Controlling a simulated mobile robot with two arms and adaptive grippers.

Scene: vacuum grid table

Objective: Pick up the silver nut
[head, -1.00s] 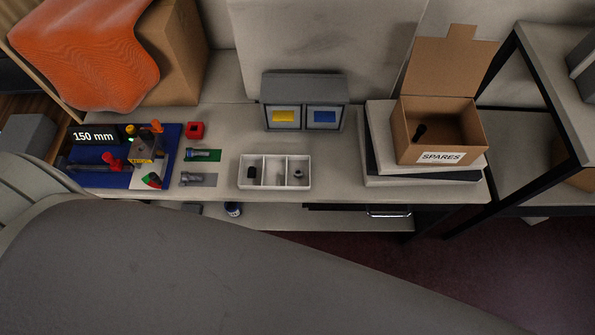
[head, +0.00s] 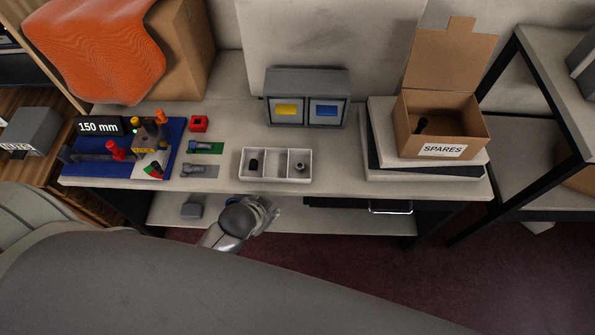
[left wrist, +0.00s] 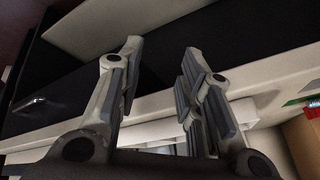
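A small silver nut (head: 299,167) lies in the right compartment of a white three-part tray (head: 265,179) near the table's front edge. A dark cylindrical part (head: 254,164) is in the left compartment; the middle one looks empty. My left gripper (head: 268,211) is in front of the table edge, below and in front of the tray, apart from the nut. In the left wrist view the left gripper (left wrist: 162,50) has its fingers spread with nothing between them. The nut cannot be made out in that view. My right gripper is not in view.
Bolts lie on green (head: 211,148) and grey mats left of the tray. A blue board (head: 90,180) with tools is further left. A grey two-bin box (head: 307,77) stands behind the tray. An open SPARES carton (head: 443,151) sits on slabs at right.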

